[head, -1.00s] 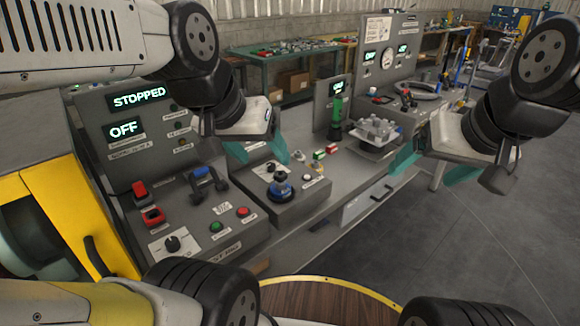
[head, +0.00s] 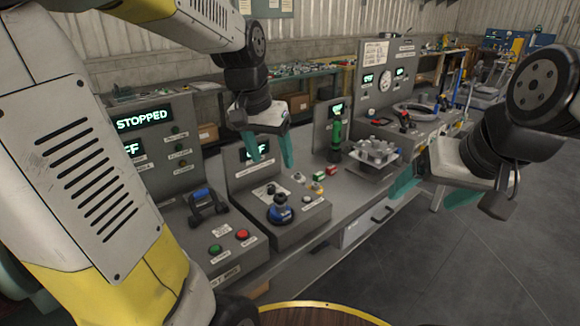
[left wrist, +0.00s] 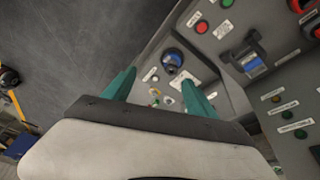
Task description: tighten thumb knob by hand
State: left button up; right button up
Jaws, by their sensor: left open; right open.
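A round blue and black knob (head: 280,209) stands on the sloped top of a grey console in the head view. It also shows in the left wrist view (left wrist: 172,61), beyond and between my fingertips. I cannot read its label, so I cannot tell for sure that it is the thumb knob. My left gripper (head: 272,158) is open and empty, with teal fingers pointing down, above and behind the knob in the picture and apart from it. My right gripper (head: 428,192) is open and empty at the right, in front of the bench.
A panel reading STOPPED (head: 142,120) stands at the left. A blue-handled lever (head: 205,204), a green button (head: 215,249) and a red button (head: 241,234) lie left of the knob. A green cylinder (head: 335,138) and a fixture plate (head: 372,160) stand to the right. Open floor lies at the right.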

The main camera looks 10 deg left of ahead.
aim_at(280, 199)
pick_arm(q)
jog(key=w+f+g, duration=0.1)
jog(key=w+f, duration=0.3)
jog(key=w+f+m+g+y, duration=0.1)
jog(key=w+f, duration=0.3)
jog(key=w+a+f+m+g, duration=0.1)
jog(key=w+f, duration=0.3)
jog(key=shift+w, duration=0.1)
jog(key=shift+f, duration=3.5)
jog(key=c, duration=1.3)
jog(key=o, duration=0.5)
jog(key=c, duration=0.5)
jog(key=m, duration=0.5)
jog(key=shift+m, duration=0.4)
